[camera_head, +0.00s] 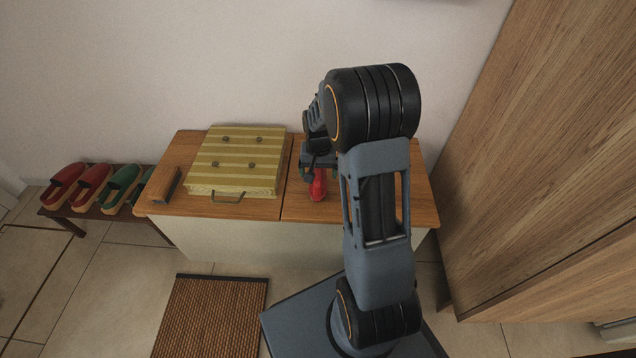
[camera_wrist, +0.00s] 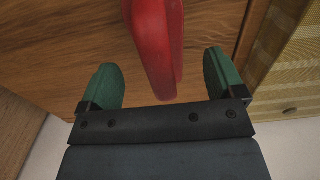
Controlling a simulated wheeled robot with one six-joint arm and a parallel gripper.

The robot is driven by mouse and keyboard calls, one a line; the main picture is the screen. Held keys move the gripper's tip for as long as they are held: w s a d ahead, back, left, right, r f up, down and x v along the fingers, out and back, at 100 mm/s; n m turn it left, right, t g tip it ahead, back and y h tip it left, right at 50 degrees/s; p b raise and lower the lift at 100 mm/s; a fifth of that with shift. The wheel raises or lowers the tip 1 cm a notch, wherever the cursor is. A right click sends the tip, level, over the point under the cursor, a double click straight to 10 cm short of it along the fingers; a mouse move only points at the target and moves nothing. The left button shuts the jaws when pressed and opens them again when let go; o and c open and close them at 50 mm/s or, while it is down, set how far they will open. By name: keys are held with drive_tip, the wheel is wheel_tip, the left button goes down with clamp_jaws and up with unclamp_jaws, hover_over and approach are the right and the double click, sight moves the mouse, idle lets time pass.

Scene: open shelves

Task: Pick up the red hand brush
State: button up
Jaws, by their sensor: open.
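The red hand brush (camera_head: 318,185) lies on the right part of the wooden cabinet top, partly hidden by my gripper in the head view. In the wrist view the red brush (camera_wrist: 157,45) runs down from the top edge and its near end lies between my two green fingertips. My gripper (camera_wrist: 163,82) is open, with a gap on each side of the brush. In the head view my gripper (camera_head: 318,172) is above the cabinet top at the brush; contact cannot be told.
A striped yellow box (camera_head: 235,160) stands on the left of the cabinet top (camera_head: 415,205), beside a brown block-like item (camera_head: 166,184). Slippers (camera_head: 90,185) stand on a low rack at far left. A tall wooden wardrobe (camera_head: 540,140) stands to the right. A woven mat (camera_head: 212,315) lies on the floor.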

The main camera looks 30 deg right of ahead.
wheel_tip(320, 180, down, 3)
drive_tip(key=shift+f+b, duration=0.15)
drive_tip(key=shift+b, duration=0.4)
drive_tip(key=c, duration=1.2)
drive_tip(key=shift+r, duration=0.2)
drive_tip(key=shift+r+p, duration=0.25)
drive_tip(key=shift+p, duration=0.1)
drive_tip(key=r+p, duration=0.2)
drive_tip(key=r, duration=0.1)
drive_tip(key=shift+s+r, duration=0.2)
drive_tip(key=s+r+p, duration=0.1)
drive_tip(key=s+r, duration=0.2)
drive_tip(key=s, duration=0.1)
drive_tip(key=s+a+r+p, duration=0.1)
drive_tip(key=s+r+p, duration=0.1)
drive_tip(key=s, duration=0.3)
drive_tip(key=s+a+r+p, duration=0.1)
drive_tip(key=s+r+p, duration=0.1)
drive_tip(key=s+r, duration=0.2)
drive_tip(key=shift+s+a, duration=0.1)
drive_tip(key=shift+s, duration=0.15)
drive_tip(key=shift+f, duration=0.1)
